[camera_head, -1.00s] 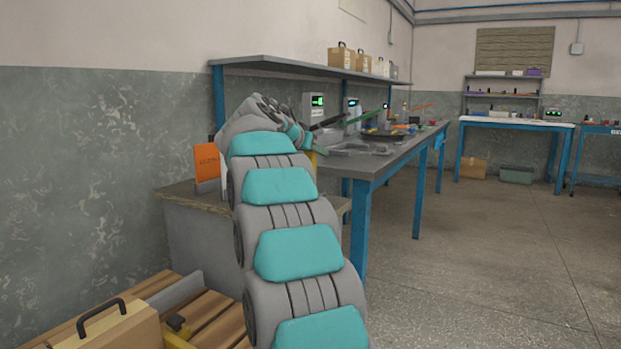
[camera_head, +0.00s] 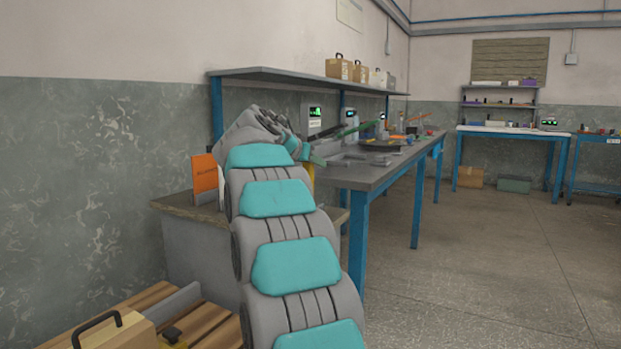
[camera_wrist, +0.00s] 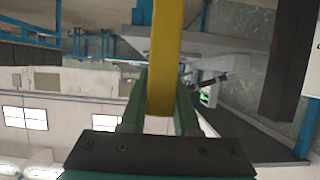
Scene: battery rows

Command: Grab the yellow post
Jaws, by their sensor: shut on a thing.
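The yellow post (camera_wrist: 164,55) runs down the middle of the wrist view, between the green fingers of my gripper (camera_wrist: 160,95). The gripper is shut on it, and the post's near end shows just above the dark palm. In the head view only a thin strip of the yellow post (camera_head: 309,175) shows beside my arm. There my gripper (camera_head: 314,158) is small and partly hidden behind my arm, above the left end of the long grey workbench area.
The grey workbench (camera_head: 375,178) with blue legs carries tools and trays. A low cabinet (camera_head: 190,240) with an orange sign (camera_head: 205,178) stands against the left wall. A wooden pallet (camera_head: 205,325) with a case (camera_head: 120,332) is at lower left. Floor at right is clear.

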